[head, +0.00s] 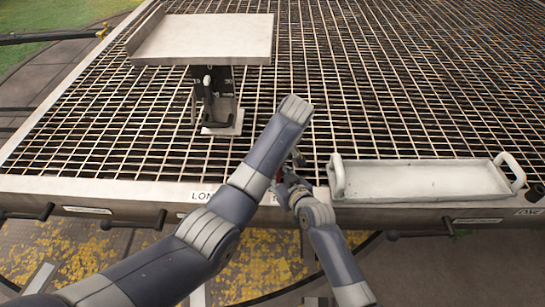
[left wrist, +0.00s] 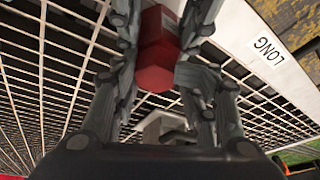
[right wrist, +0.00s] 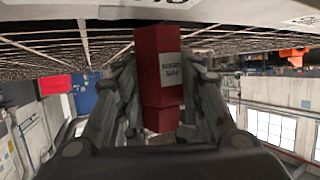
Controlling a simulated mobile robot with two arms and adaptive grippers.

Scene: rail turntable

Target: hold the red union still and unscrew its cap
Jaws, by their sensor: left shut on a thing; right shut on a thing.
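The red union (head: 278,175) is held between my two grippers above the front edge of the grating; only slivers of it show in the head view. In the left wrist view the red union (left wrist: 158,62) sits between the fingers of my left gripper (left wrist: 165,40). In the right wrist view it is a red block (right wrist: 147,58) with a white label and a smaller red part below, between the fingers of my right gripper (right wrist: 160,85). My right gripper (head: 287,189) shows just below the left one in the head view. I cannot tell which part is the cap.
A white tray with handles (head: 420,182) stands to the right on the metal grating (head: 400,90). A raised metal shelf (head: 205,38) with a dark bracket and hook (head: 210,90) stands at the back left. A labelled front rail (head: 130,190) with dark handles runs below. The grating at the back right is clear.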

